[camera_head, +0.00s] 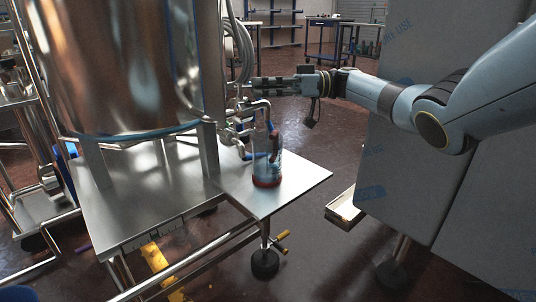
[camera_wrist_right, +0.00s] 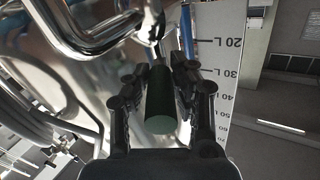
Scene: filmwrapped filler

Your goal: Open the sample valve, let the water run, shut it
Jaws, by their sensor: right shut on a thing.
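My right gripper (camera_head: 262,84) reaches in from the right beside the pipework at the steel tank (camera_head: 125,60). In the right wrist view its fingers (camera_wrist_right: 163,72) are shut on a dark green cylindrical grip (camera_wrist_right: 161,105), one finger on each side. That grip is hidden in the head view. Below the gripper, bent metal sample piping (camera_head: 262,104) leads down to a clear jar (camera_head: 268,172) with a reddish base. The jar stands upright on the steel shelf (camera_head: 300,178). I cannot tell whether water runs into it. My left gripper is not in view.
A large grey cabinet or panel (camera_head: 410,180) stands close under my right arm. Grey hoses (camera_head: 240,50) hang behind the gripper. The wrist view shows a litre scale (camera_wrist_right: 226,70) beside the fingers. A yellow-handled fitting (camera_head: 283,236) sits below the shelf.

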